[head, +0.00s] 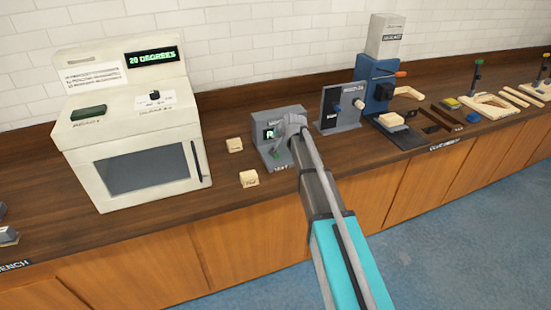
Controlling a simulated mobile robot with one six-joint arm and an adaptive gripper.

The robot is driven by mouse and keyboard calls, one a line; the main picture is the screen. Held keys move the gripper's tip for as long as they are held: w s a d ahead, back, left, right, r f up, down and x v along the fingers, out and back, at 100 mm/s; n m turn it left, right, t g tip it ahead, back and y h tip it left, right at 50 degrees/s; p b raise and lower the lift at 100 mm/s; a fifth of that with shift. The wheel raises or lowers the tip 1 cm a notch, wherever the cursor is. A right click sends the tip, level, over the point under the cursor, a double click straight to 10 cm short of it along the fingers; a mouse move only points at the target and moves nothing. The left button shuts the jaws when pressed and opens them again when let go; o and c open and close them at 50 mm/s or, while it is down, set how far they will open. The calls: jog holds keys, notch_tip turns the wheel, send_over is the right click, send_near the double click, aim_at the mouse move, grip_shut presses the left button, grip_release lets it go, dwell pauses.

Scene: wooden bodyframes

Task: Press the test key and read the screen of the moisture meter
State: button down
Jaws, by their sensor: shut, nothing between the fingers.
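The moisture meter (262,151) is a small grey device on the wooden bench, with a dark screen showing green characters. The screen (268,134) is partly covered by my gripper, so I cannot read it in full. A label (281,169) on the meter's front edge appears to read "TEST". I cannot clearly make out the test key. My gripper (284,136) is shut and empty, right in front of the meter's face. I cannot tell whether it touches the meter.
Two small wooden blocks (249,179) lie left of the meter. A large cream machine (135,125) with a "20 DEGREES" display stands farther left. A grey upright device (341,108) and a blue machine (374,82) stand to the right. Wooden parts lie farther right.

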aim_at(276, 155)
jog(key=shift+f+b, duration=2.95)
jog(key=shift+f, duration=0.3)
jog(key=shift+f+b, duration=0.9)
jog(key=shift+b, duration=0.05)
jog(key=shift+r, duration=0.15)
dwell(0.5)
jog(key=shift+r+p, duration=0.8)
jog(key=shift+p, duration=0.2)
jog(key=shift+r, duration=0.1)
jog(key=shift+r+p, duration=2.4)
jog(key=shift+p, duration=0.1)
